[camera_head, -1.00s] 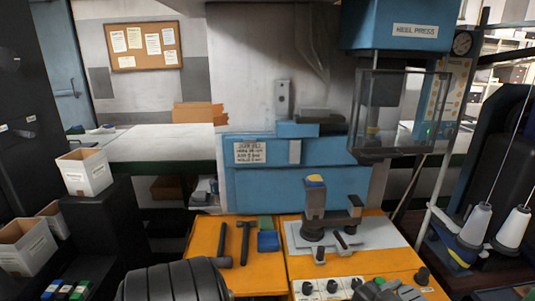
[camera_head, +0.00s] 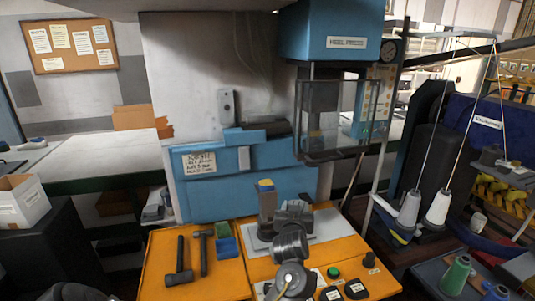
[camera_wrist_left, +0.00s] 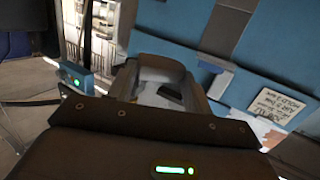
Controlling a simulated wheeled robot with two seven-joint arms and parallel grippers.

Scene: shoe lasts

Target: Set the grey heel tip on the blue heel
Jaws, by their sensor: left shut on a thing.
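The blue heel (camera_head: 265,189) shows as a small blue piece with a yellow top on a dark upright post, above the orange bench. My left gripper (camera_head: 284,214) is just right of the post, partly hidden by its own wrist. In the left wrist view its grey fingers (camera_wrist_left: 160,82) point away from the camera. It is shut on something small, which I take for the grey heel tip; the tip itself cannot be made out. Whether the gripper touches the post cannot be told. My right gripper is not in view.
Buttons and knobs (camera_head: 333,272) line the front right. Thread cones (camera_head: 438,207) stand at right.

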